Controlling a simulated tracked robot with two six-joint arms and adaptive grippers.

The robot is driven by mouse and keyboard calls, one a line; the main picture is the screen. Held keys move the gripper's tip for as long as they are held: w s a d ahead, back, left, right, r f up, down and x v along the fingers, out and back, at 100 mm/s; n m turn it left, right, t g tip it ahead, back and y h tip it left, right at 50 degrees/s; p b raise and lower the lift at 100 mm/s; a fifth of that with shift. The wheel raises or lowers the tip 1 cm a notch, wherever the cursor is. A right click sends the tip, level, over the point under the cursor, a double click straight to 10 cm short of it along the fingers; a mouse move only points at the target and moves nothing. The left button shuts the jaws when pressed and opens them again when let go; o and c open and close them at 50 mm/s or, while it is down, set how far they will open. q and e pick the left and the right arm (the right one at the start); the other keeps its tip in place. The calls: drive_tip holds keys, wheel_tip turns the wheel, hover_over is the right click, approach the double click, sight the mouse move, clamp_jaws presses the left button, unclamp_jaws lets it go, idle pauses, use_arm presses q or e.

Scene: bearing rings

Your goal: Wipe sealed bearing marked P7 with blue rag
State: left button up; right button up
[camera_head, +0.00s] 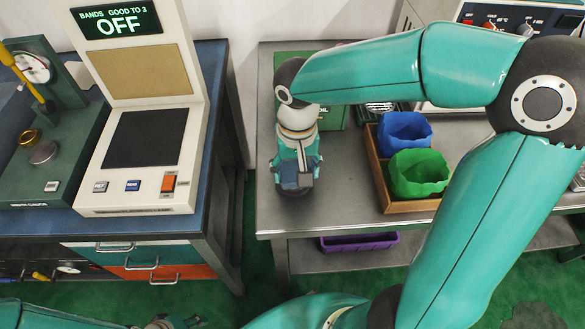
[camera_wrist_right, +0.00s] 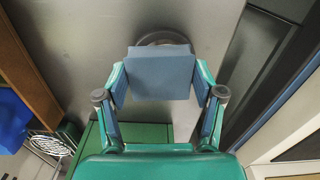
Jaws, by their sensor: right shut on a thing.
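My right gripper (camera_head: 297,172) points down over the left part of the grey metal bench. In the right wrist view its fingers (camera_wrist_right: 160,98) are shut on a flat blue-grey square, which looks like the folded blue rag (camera_wrist_right: 160,72). A dark round rim (camera_wrist_right: 163,38), perhaps a bearing, shows just beyond the rag, which covers most of it. I cannot read any P7 mark, nor tell whether rag and rim touch. My left gripper (camera_head: 176,323) shows only in part at the bottom edge of the head view, and its fingers are unclear.
A wooden tray (camera_head: 378,180) on the bench holds a bright blue crumpled pouch (camera_head: 404,132) and a green one (camera_head: 418,173). A green box (camera_head: 333,117) stands behind my right wrist. A tester reading OFF (camera_head: 140,110) stands on the left bench, across a gap.

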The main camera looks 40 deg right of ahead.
drive_tip(key=shift+s+d, duration=0.3)
drive_tip(key=shift+d, duration=0.1)
drive_tip(key=shift+w+a, duration=0.1)
drive_tip(key=shift+w+a+f, duration=0.1)
drive_tip(key=shift+w+a, duration=0.8)
drive_tip(key=shift+a, duration=0.1)
drive_tip(key=shift+s+d, duration=0.4)
drive_tip(key=shift+d, duration=0.25)
drive_tip(key=shift+s+d, duration=0.35)
drive_tip(key=shift+d, duration=0.25)
drive_tip(key=shift+a, duration=0.15)
drive_tip(key=shift+w+a, duration=0.3)
drive_tip(key=shift+a, duration=0.3)
drive_tip(key=shift+w+a, duration=0.25)
drive_tip(key=shift+a, duration=0.35)
